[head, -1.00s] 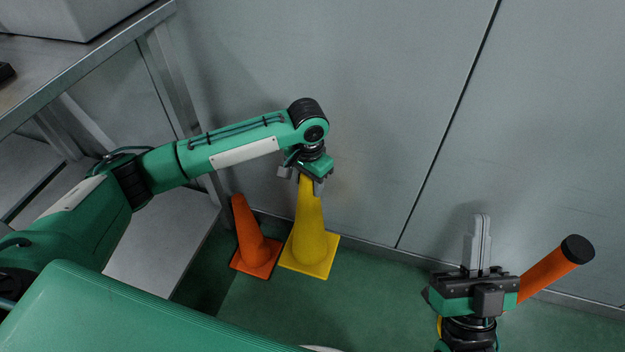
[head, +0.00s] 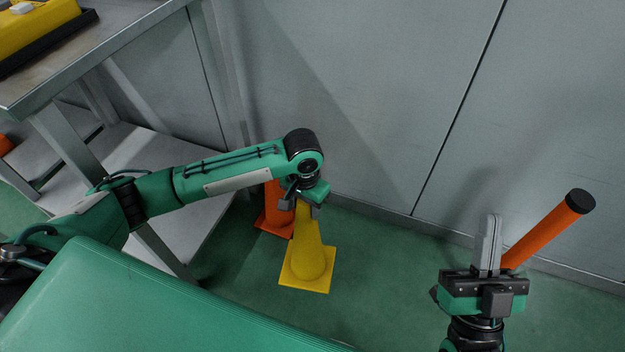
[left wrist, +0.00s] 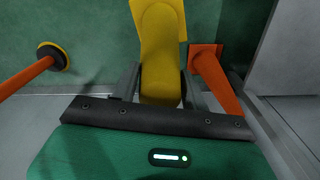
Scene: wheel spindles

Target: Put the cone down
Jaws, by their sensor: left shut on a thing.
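The yellow cone (head: 308,255) is upright, with its square base low over or on the green floor; I cannot tell whether it touches. My left gripper (head: 305,200) is shut on the top of this cone. The left wrist view also shows the yellow cone (left wrist: 160,50) between the two fingers (left wrist: 160,90). An orange cone (head: 272,212) stands behind and left of it, partly hidden by my left arm; it also shows in the left wrist view (left wrist: 213,75). My right gripper (head: 487,240) points up at the lower right, its fingers close together with nothing seen between them.
A metal shelf table (head: 125,52) with a lower shelf stands at the left, a yellow case (head: 38,28) on top. A grey wall (head: 350,90) runs behind. An orange post with a black top (head: 545,232) stands near my right gripper. The green floor (head: 375,270) right of the yellow cone is clear.

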